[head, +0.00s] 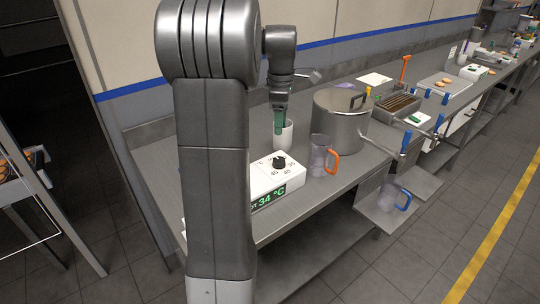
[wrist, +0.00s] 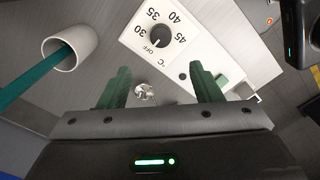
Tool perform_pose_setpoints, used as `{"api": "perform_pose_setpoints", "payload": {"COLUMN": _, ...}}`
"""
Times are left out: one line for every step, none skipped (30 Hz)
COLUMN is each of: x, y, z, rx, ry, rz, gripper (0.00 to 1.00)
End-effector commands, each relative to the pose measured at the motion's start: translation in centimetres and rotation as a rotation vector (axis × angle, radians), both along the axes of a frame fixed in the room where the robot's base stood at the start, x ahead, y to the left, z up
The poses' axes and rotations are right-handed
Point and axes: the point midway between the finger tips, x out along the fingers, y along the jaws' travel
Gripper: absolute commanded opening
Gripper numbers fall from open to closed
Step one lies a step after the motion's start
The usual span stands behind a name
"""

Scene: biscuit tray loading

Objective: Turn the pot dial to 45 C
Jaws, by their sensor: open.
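The pot dial is a black round knob (head: 279,162) on a white control box (head: 262,182) with a green display reading 34 °C. In the wrist view the dial (wrist: 160,36) is ringed by OFF, 30, 35, 40 and 45; I cannot tell where its pointer stands. The large steel pot (head: 340,120) stands on the counter behind and to the right of the box. My gripper (wrist: 158,82) is open and empty, its green fingers apart, with the dial beyond the fingertips. The fingers do not touch the dial.
A white cup (wrist: 70,46) with a green handle in it stands close by. A clear jug with an orange handle (head: 320,157) stands right of the box, before the pot. A jug with a blue handle (head: 394,198) sits on a lower shelf.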

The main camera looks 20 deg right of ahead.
Motion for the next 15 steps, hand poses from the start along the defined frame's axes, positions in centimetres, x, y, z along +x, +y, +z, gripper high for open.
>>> {"api": "perform_pose_setpoints", "payload": {"x": -0.1, "y": 0.0, "z": -0.7, "rx": 0.002, "ry": 0.005, "rz": 0.0, "gripper": 0.58}}
{"api": "perform_pose_setpoints", "payload": {"x": -0.1, "y": 0.1, "z": -1.1, "rx": 0.002, "ry": 0.004, "rz": 0.0, "gripper": 0.58}}
{"api": "perform_pose_setpoints", "payload": {"x": -0.1, "y": 0.1, "z": -1.7, "rx": 0.002, "ry": 0.005, "rz": 0.0, "gripper": 0.58}}
{"api": "perform_pose_setpoints", "payload": {"x": -0.2, "y": 0.1, "z": -2.3, "rx": 0.002, "ry": 0.005, "rz": 0.0, "gripper": 0.58}}
{"api": "perform_pose_setpoints", "payload": {"x": -0.1, "y": 0.1, "z": -2.9, "rx": 0.002, "ry": 0.005, "rz": -0.001, "gripper": 0.58}}
{"api": "perform_pose_setpoints", "payload": {"x": -0.1, "y": 0.1, "z": -3.8, "rx": 0.002, "ry": 0.005, "rz": -0.001, "gripper": 0.58}}
{"api": "perform_pose_setpoints", "payload": {"x": -0.1, "y": 0.1, "z": -4.5, "rx": 0.003, "ry": 0.006, "rz": -0.001, "gripper": 0.58}}
{"api": "perform_pose_setpoints", "payload": {"x": -0.1, "y": 0.1, "z": -5.1, "rx": 0.003, "ry": 0.005, "rz": -0.001, "gripper": 0.58}}
{"api": "perform_pose_setpoints", "payload": {"x": -0.1, "y": 0.1, "z": -6.0, "rx": 0.003, "ry": 0.005, "rz": -0.001, "gripper": 0.58}}
{"api": "perform_pose_setpoints", "payload": {"x": -0.1, "y": 0.1, "z": -6.6, "rx": 0.003, "ry": 0.005, "rz": -0.001, "gripper": 0.58}}
{"api": "perform_pose_setpoints", "payload": {"x": -0.1, "y": 0.1, "z": -7.3, "rx": 0.002, "ry": 0.005, "rz": -0.001, "gripper": 0.58}}
{"api": "perform_pose_setpoints", "payload": {"x": -0.2, "y": 0.1, "z": -8.1, "rx": 0.003, "ry": 0.005, "rz": -0.001, "gripper": 0.58}}
{"api": "perform_pose_setpoints", "payload": {"x": -0.1, "y": 0.1, "z": -8.7, "rx": 0.002, "ry": 0.005, "rz": -0.001, "gripper": 0.58}}
{"api": "perform_pose_setpoints", "payload": {"x": -0.1, "y": 0.1, "z": -9.3, "rx": 0.002, "ry": 0.005, "rz": -0.001, "gripper": 0.58}}
{"api": "perform_pose_setpoints", "payload": {"x": -0.1, "y": 0.1, "z": -10.0, "rx": 0.002, "ry": 0.005, "rz": -0.001, "gripper": 0.58}}
